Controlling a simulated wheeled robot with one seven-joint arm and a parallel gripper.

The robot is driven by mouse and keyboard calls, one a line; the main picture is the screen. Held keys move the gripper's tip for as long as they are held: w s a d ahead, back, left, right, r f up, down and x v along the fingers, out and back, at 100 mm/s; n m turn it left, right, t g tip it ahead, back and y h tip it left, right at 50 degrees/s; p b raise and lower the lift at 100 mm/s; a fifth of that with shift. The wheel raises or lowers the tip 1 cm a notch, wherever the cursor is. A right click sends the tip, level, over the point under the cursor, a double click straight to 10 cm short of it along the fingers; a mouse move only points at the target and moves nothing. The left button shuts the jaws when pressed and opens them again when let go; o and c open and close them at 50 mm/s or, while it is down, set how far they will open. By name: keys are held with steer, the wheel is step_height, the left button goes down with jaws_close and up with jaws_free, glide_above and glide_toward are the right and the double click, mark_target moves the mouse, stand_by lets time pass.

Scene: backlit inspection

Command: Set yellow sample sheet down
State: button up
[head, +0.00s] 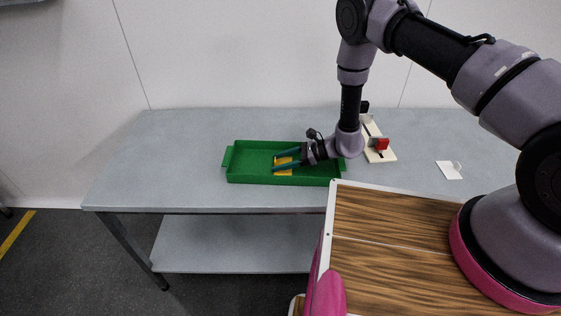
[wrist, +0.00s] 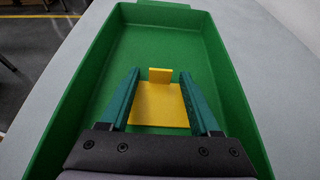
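The yellow sample sheet (head: 284,171) is in the green tray on the table; in the wrist view the sheet (wrist: 158,106) appears flat on the tray floor, with a small upright tab (wrist: 160,75) at its far edge. My gripper (head: 287,160) reaches into the tray from the right in the head view. In the wrist view its two teal fingers (wrist: 161,82) are spread on either side of the sheet, with a visible gap between each fingertip and the tab. The gripper is open.
The green tray (head: 250,147) has raised walls; the tray floor beyond the sheet is empty. A pale fixture (head: 383,155) with a red block (head: 379,143) stands right of the tray. A white card (head: 447,173) lies farther right. The grey table (head: 150,165) is clear at left.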

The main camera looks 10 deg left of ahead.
steer(key=shift+r, duration=0.2)
steer(key=v, duration=1.2)
steer(key=d+r+n+h, duration=0.2)
steer(key=d+r+n, duration=0.2)
steer(key=r, duration=1.1)
steer(key=d+r+n+h, duration=0.1)
steer(key=d+r+n, duration=0.25)
steer(key=r, duration=1.15)
steer(key=s+d+r+n+t+h, duration=0.2)
steer(key=s+d+r+t+h, duration=0.2)
steer(key=s+d+r, duration=0.3)
steer(key=s+d+r+n+t+h, duration=0.2)
steer(key=s+d+r+t+h, duration=0.2)
steer(key=d+r, duration=1)
steer(key=s+d+t, duration=0.1)
steer(key=s, duration=0.2)
steer(key=shift+s+t, duration=0.2)
steer(key=shift+t, duration=0.1)
